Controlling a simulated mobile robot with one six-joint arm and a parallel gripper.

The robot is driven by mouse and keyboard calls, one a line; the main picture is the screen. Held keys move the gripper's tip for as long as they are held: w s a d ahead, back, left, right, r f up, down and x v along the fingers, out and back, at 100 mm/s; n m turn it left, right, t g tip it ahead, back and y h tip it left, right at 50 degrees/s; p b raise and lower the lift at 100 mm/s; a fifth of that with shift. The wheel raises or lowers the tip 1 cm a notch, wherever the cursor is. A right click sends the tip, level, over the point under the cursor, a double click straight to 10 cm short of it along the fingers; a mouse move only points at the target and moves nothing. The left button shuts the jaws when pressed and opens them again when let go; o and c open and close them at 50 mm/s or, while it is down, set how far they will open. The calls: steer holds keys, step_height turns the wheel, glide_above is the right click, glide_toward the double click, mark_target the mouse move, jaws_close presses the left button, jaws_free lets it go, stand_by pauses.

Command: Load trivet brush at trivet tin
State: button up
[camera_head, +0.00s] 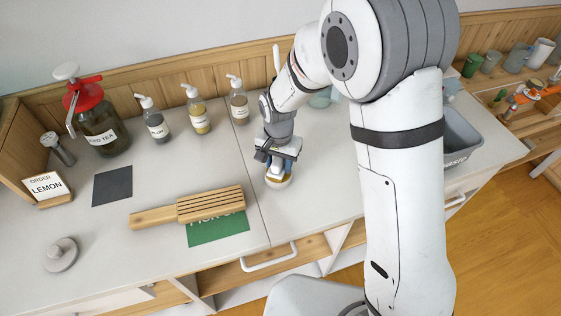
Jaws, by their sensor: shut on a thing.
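A wooden slatted trivet (190,208) with a handle lies on the counter, partly over a green card. A small round pale tin (280,184) with amber contents stands to its right. My gripper (277,163) points down directly over the tin, low and close to it. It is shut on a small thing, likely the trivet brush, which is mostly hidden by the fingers. I cannot tell whether the brush touches the contents of the tin.
A jar of iced tea with a red lid (98,128) and several pump bottles stand along the back. A LEMON order sign (47,187), a dark square mat (112,186) and a grey round lid (61,254) are at left. A grey bin (462,138) is at right.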

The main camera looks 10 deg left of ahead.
steer(key=shift+r+p, duration=2.2)
steer(key=shift+r, duration=1.3)
